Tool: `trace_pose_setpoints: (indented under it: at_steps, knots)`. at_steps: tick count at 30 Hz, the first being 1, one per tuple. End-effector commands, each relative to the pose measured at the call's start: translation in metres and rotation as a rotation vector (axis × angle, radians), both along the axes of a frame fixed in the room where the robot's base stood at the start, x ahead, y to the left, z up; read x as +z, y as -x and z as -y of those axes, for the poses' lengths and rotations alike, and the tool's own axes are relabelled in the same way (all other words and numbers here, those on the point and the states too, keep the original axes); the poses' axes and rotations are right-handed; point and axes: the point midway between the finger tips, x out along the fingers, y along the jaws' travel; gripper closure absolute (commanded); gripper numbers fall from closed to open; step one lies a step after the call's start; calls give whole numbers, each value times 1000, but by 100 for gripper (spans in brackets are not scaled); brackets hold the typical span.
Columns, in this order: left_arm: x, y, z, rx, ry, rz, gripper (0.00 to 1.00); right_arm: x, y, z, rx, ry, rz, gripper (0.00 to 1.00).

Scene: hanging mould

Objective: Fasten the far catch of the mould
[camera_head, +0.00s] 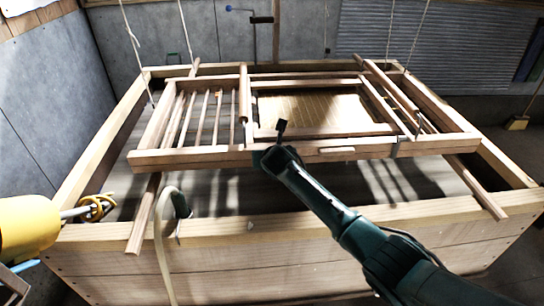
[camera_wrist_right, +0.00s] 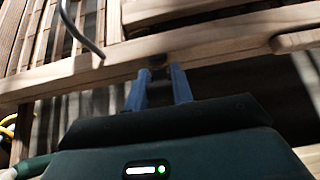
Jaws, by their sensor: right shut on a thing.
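The mould is a wooden frame (camera_head: 205,155) with slats at its left and a golden screen (camera_head: 310,112) in its middle. It hangs from ropes above a wooden vat. My right gripper (camera_head: 266,154) is at the frame's front rail. In the right wrist view its blue fingers (camera_wrist_right: 158,86) are shut on a small dark catch piece (camera_wrist_right: 157,61) at the rail; the fingers hide most of it. A dark upright piece (camera_head: 281,128) stands just above the gripper. I cannot tell whether the catch is fastened. My left gripper is not in view.
The vat's front wall (camera_head: 290,265) runs along the near side. A wooden block (camera_head: 337,150) sits on the rail right of my gripper. A dark curved rod (camera_wrist_right: 80,32) is close left of the fingers in the wrist view. A yellow object (camera_head: 28,228) is at the left edge.

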Motion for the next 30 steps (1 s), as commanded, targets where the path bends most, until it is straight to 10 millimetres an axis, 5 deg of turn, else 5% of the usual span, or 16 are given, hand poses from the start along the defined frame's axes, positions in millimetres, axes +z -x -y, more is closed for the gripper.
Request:
trace_pose_setpoints:
  at_steps: [5, 6, 12, 23, 30]
  knots:
    - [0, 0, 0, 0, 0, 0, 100, -1, 0, 1, -1, 2, 0, 100]
    - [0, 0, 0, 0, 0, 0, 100, -1, 0, 1, -1, 2, 0, 73]
    - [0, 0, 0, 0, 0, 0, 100, 0, 0, 1, -1, 1, 0, 57]
    - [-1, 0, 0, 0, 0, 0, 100, 2, 3, 0, 0, 0, 2, 56]
    - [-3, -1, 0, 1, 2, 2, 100, 15, 22, 0, 1, 0, 4, 56]
